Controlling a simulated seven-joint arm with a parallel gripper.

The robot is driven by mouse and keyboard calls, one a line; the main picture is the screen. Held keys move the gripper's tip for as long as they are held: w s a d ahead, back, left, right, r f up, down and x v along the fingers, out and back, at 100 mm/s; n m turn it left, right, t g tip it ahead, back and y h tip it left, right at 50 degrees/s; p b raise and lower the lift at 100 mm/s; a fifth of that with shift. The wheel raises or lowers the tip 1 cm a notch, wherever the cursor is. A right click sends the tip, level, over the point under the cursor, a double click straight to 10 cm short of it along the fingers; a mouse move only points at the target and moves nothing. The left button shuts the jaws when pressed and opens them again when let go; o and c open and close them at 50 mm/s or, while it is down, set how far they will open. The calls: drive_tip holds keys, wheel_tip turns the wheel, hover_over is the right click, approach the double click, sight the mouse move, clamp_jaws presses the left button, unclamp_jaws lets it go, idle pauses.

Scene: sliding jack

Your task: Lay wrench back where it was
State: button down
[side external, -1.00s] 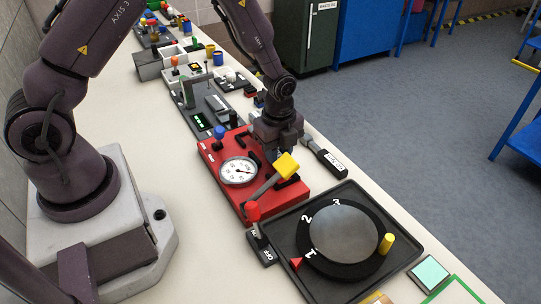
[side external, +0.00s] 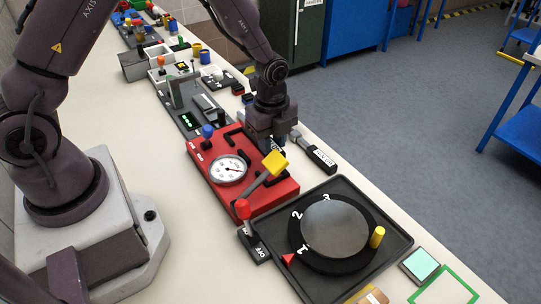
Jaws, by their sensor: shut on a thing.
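My gripper (side external: 273,142) is above the far right part of the red box (side external: 213,175), behind the yellow block. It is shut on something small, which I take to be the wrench. The fingers hide most of it, and its shape and ends cannot be made out. I cannot tell whether the held thing touches the box.
A red-knobbed lever (side external: 243,209) stands by the box's near corner. A black tray (side external: 395,243) with a numbered dial is to the right. A labelled black piece (side external: 321,158) lies right of my gripper. A blue knob (side external: 207,132) and a grey panel (side external: 187,117) are farther back.

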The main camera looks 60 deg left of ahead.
wheel_tip(320, 180, up, 2)
hover_over(305, 174)
wheel_tip(305, 174, down, 9)
drive_tip(key=shift+f, duration=0.2)
drive_tip(key=shift+s, duration=0.1)
drive_tip(key=c, duration=0.9)
unclamp_jaws()
drive_tip(key=shift+f, duration=0.15)
